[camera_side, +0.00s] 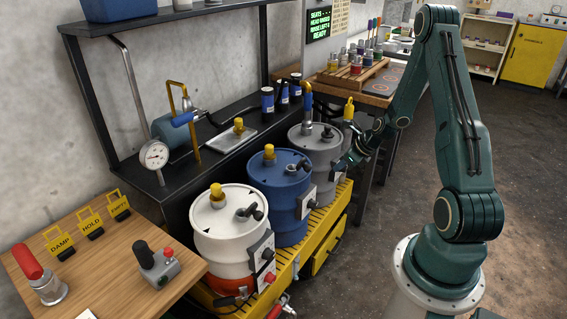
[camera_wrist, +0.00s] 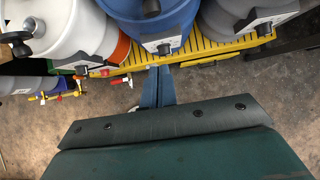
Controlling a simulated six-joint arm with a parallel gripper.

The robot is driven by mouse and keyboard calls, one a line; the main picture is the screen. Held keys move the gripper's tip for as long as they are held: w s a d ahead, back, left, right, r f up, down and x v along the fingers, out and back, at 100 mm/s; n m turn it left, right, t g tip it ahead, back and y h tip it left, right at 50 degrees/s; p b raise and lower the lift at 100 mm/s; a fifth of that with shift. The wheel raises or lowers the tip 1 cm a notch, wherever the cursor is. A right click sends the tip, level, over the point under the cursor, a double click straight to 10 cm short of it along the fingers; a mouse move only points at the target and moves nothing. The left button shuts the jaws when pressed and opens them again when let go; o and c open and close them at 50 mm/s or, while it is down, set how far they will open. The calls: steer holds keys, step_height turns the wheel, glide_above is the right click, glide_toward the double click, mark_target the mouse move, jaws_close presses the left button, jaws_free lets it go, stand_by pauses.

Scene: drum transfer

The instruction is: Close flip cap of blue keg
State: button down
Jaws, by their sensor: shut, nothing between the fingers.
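The blue keg (camera_side: 277,206) stands upright in the middle of a row of three drums. On its lid are an upright yellow cap (camera_side: 269,153) and a dark fitting (camera_side: 299,166) near the right rim. I cannot tell which is the flip cap or whether it is open. In the wrist view the blue keg (camera_wrist: 168,28) is at the top centre, ahead of my fingers. My gripper (camera_wrist: 158,70) is shut and empty, over the rack's front edge. In the side view my gripper (camera_side: 342,164) is right of the blue keg, in front of the grey drum.
The white and orange drum (camera_side: 228,224) stands left of the blue keg, the grey drum (camera_side: 313,149) behind it to the right. All stand on a yellow slatted rack (camera_side: 325,217). A dark shelf bench (camera_side: 225,140) is behind. The floor (camera_side: 365,262) in front is open.

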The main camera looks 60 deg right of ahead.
mark_target(305, 166)
steer(key=w+f, duration=0.5)
steer(key=w, duration=0.3)
stand_by(0.4)
steer(key=shift+w+r+g, duration=0.15)
steer(key=shift+r+g, duration=0.15)
steer(key=shift+g, duration=0.5)
steer(key=shift+w+r+g, duration=0.15)
steer(key=shift+r+g, duration=0.1)
steer(key=shift+g, duration=0.55)
stand_by(0.4)
